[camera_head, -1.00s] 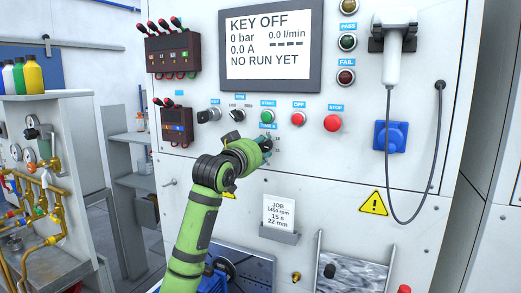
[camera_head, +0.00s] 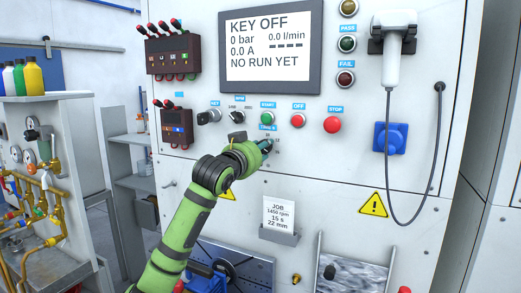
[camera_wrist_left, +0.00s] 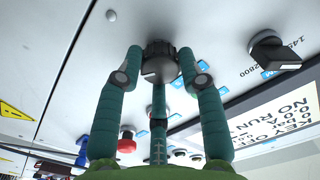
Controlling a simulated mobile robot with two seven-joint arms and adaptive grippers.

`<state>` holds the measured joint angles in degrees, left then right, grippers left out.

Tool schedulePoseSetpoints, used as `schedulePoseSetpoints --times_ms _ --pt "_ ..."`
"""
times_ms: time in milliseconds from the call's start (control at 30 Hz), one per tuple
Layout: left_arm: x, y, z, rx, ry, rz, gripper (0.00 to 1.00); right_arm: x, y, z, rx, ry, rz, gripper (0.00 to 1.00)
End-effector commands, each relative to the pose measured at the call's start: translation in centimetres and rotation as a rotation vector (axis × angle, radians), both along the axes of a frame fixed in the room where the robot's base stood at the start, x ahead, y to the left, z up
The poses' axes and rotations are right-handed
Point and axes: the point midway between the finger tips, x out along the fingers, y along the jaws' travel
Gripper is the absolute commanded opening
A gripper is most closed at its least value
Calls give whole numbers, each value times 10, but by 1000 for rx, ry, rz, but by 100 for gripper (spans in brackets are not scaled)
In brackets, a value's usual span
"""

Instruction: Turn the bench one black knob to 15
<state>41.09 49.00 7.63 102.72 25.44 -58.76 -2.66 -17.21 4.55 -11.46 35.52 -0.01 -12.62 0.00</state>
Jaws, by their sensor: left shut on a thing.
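The black knob (camera_wrist_left: 160,58) sits on the white panel, under the label below the green start button. In the left wrist view it is between my left gripper's green fingers (camera_wrist_left: 160,62), which are shut on its sides. In the head view my left gripper (camera_head: 266,147) covers most of the knob, and a few small scale numbers show around it. The knob's pointer setting cannot be read. My right gripper is not in view.
The display (camera_head: 268,46) reads KEY OFF and NO RUN YET. A green button (camera_head: 267,118), red off button (camera_head: 297,120) and red stop button (camera_head: 332,124) sit close above. Another black knob (camera_head: 237,115) is up left. The job card (camera_head: 279,214) reads 15 s.

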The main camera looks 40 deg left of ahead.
Motion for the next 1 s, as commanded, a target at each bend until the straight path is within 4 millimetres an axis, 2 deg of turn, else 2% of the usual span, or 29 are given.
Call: schedulePoseSetpoints --times_ms 167,200,233,267,667,867,1000 --pt "0 0 -1 2 4 1 6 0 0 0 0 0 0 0" --pt "0 0 -1 2 4 1 42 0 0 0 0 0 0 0" --pt "0 0 -1 2 4 1 54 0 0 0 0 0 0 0" --pt "0 0 -1 1 4 1 62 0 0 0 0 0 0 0" --pt "-3 -1 -1 0 2 1 62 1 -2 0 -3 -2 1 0" --pt "-28 -9 -1 5 2 -1 62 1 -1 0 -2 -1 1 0" --pt "-56 -18 -1 4 3 1 62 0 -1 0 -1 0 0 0"
